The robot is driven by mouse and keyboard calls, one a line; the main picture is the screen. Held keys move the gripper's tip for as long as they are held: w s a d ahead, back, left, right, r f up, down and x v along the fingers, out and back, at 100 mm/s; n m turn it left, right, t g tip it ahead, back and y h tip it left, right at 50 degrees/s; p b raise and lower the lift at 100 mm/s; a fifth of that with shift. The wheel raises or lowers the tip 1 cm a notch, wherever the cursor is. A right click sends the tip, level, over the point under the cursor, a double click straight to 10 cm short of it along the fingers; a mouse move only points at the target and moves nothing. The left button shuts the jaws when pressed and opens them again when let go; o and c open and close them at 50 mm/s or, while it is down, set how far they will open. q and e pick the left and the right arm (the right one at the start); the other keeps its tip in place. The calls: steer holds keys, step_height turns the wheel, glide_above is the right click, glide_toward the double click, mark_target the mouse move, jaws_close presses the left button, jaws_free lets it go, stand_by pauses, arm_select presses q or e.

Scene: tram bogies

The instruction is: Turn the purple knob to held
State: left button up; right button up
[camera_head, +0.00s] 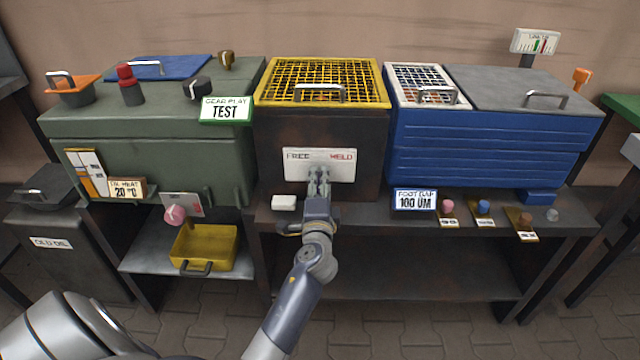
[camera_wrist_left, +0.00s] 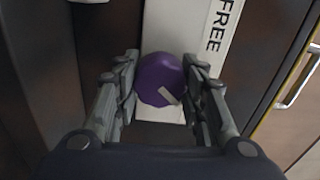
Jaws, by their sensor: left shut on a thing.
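The purple knob (camera_wrist_left: 159,79) sits between the two fingers of my left gripper (camera_wrist_left: 158,88) in the left wrist view. The fingers are shut on its sides. A pale pointer mark on the knob points to the lower right in that view. In the head view my left gripper (camera_head: 319,178) is at the white plate (camera_head: 320,152) on the front of the dark box and hides the knob. The plate reads FREE at the left and HELD in red at the right. Only FREE shows in the wrist view. My right gripper is not in view.
The dark box has a yellow mesh lid (camera_head: 320,78). A green cabinet (camera_head: 150,150) with a pink knob (camera_head: 174,215) stands left, above a yellow tray (camera_head: 204,246). A blue box (camera_head: 490,145) stands right. Several small knobs and a white block (camera_head: 284,203) are along the bench front.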

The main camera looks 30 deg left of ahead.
arm_select(q)
steer(key=shift+r, duration=0.15)
steer(key=o, duration=1.1)
steer(key=v, duration=0.7)
steer(key=shift+s+d, duration=0.1)
steer(key=shift+s, duration=0.1)
